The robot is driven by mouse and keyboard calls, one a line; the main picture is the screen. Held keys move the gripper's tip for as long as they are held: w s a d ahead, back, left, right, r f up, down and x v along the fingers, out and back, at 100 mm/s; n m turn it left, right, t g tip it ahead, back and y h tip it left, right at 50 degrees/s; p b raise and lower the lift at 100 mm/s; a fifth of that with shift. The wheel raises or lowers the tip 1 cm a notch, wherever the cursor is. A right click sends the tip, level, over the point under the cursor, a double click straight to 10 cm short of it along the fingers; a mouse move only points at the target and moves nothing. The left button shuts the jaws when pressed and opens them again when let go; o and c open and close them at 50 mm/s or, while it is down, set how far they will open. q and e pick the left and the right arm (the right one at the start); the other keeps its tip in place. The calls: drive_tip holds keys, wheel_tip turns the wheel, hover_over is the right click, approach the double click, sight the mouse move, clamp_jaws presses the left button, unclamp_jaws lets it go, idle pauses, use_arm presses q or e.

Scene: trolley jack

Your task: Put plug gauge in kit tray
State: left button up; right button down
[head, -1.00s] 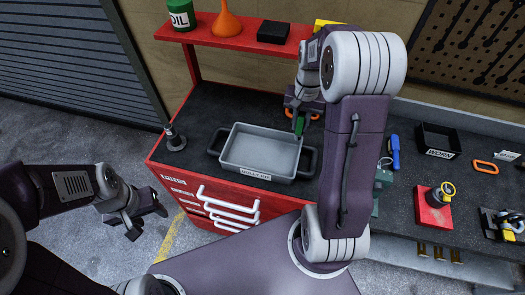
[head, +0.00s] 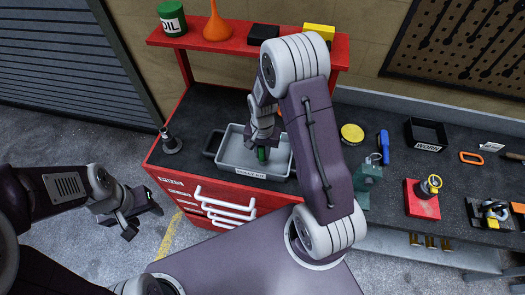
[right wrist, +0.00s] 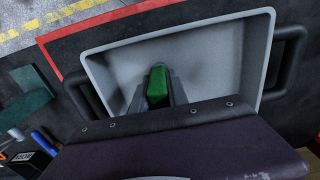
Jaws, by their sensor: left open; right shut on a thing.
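The grey kit tray (head: 232,154) with dark handles and a front label stands on the red cabinet's black top. It fills the upper middle of the right wrist view (right wrist: 222,62). My right gripper (head: 263,148) is over the tray's inside, pointing down. It is shut on the plug gauge (right wrist: 156,84), whose green part shows between the fingers; the green also shows in the head view (head: 262,154). I cannot tell whether the gauge touches the tray floor. My left gripper (head: 144,221) is open and empty, left of the cabinet over the floor.
A grey post-like stand (head: 170,142) is left of the tray. A red shelf (head: 236,47) with an oil can and orange funnel is behind. To the right are a teal tool (head: 366,180), a yellow round item (head: 352,134), a red block (head: 421,203) and a black bin (head: 427,134).

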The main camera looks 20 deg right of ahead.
drive_tip(key=shift+f, duration=0.1)
drive_tip(key=c, duration=1.3)
unclamp_jaws()
drive_tip(key=shift+s, duration=0.15)
drive_tip(key=shift+r, duration=0.25)
wheel_tip(320, 180, up, 11)
drive_tip(key=shift+b, duration=0.85)
drive_tip(key=shift+r, duration=0.4)
drive_tip(key=s+a+f+n, duration=0.1)
drive_tip(key=s+n, duration=0.1)
drive_tip(key=s, duration=0.1)
drive_tip(key=s+f+n, duration=0.1)
drive_tip(key=s+n, duration=0.1)
drive_tip(key=s, duration=0.2)
drive_tip(key=s+a+f+n+t, duration=0.1)
drive_tip(key=s+n, duration=0.2)
drive_tip(key=s, duration=0.1)
drive_tip(key=shift+a+f, duration=0.35)
